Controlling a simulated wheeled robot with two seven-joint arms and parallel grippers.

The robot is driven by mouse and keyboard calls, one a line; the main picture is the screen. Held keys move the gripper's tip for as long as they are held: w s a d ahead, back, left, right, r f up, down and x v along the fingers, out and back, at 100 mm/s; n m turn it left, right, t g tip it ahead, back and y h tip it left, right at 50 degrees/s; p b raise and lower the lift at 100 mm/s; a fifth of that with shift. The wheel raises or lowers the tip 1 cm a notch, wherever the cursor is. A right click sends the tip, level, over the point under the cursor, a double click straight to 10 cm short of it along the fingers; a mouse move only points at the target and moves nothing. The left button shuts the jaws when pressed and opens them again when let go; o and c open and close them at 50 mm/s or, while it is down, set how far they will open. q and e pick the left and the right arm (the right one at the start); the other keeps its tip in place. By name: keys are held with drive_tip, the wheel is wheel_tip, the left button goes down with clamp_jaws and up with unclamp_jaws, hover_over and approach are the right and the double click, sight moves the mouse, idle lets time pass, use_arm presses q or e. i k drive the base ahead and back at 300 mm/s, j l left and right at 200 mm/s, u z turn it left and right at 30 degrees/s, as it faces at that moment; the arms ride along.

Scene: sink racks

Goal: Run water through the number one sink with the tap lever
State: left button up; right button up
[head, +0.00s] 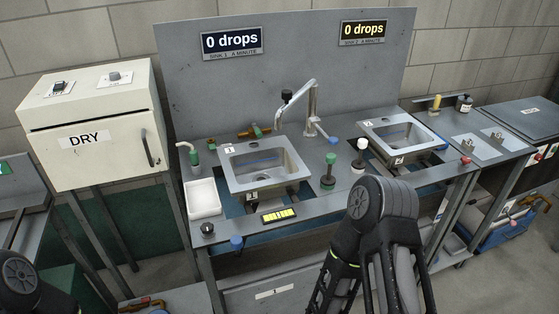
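The number one sink (237,180) is the square steel basin at left on the bench, with a small "1" tag at its corner and a blue line inside. No water stream shows. The sign (231,41) above reads "0 drops" for sink 1. My arm links show at the lower left and lower centre right; neither gripper's fingertips are visible.
The second sink (378,125) is to the right, under another "0 drops" sign (363,32). A green plunger-like handle (328,171) and a white-topped one (359,156) stand between the sinks. A white tray (203,198) and the DRY cabinet (84,138) are at left.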

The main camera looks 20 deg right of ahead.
sight(333, 141)
drive_tip(key=l+u, duration=0.2)
drive_tip(key=l, duration=0.35)
drive_tip(key=l+u, duration=0.2)
drive_tip(key=l, duration=0.35)
drive_tip(key=k+l+u, duration=0.2)
drive_tip(key=l, duration=0.35)
drive_tip(key=l+u, duration=0.2)
drive_tip(key=l, duration=0.35)
